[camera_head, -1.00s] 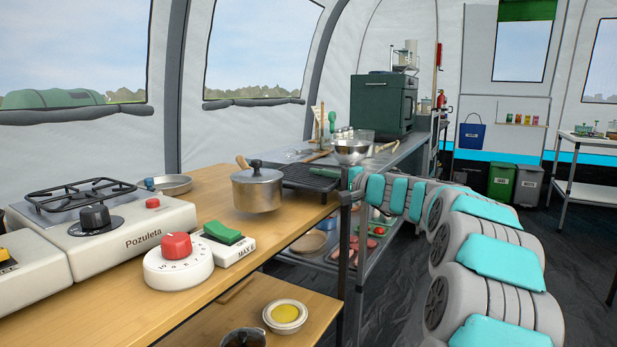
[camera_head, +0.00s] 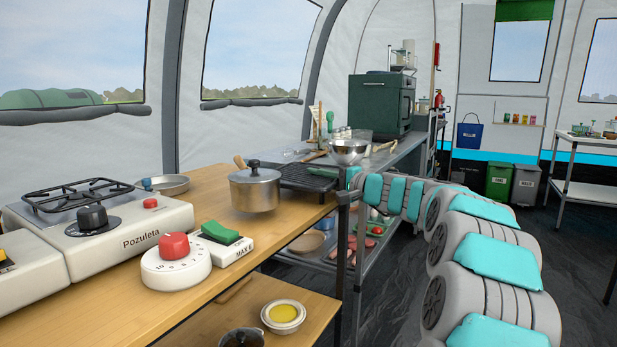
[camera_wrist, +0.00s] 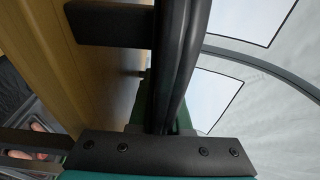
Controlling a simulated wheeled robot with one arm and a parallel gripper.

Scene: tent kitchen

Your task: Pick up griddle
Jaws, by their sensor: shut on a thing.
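The black ridged griddle (camera_head: 306,177) is at the far right end of the wooden counter, just behind the steel pot. My gripper (camera_head: 345,179) is at the griddle's right end and shut on it. Its fingers are small and partly hidden by my arm in the head view. In the wrist view, the griddle (camera_wrist: 181,45) shows as a long dark bar close to the camera, running up from the gripper's dark mount. I cannot tell whether the griddle touches the counter or is slightly above it.
A lidded steel pot (camera_head: 255,188) stands close in front of the griddle. A stove (camera_head: 110,222), a timer (camera_head: 175,262) and a shallow pan (camera_head: 168,184) are farther left. A metal table (camera_head: 385,158) with a bowl (camera_head: 348,151) lies beyond. Floor is open at right.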

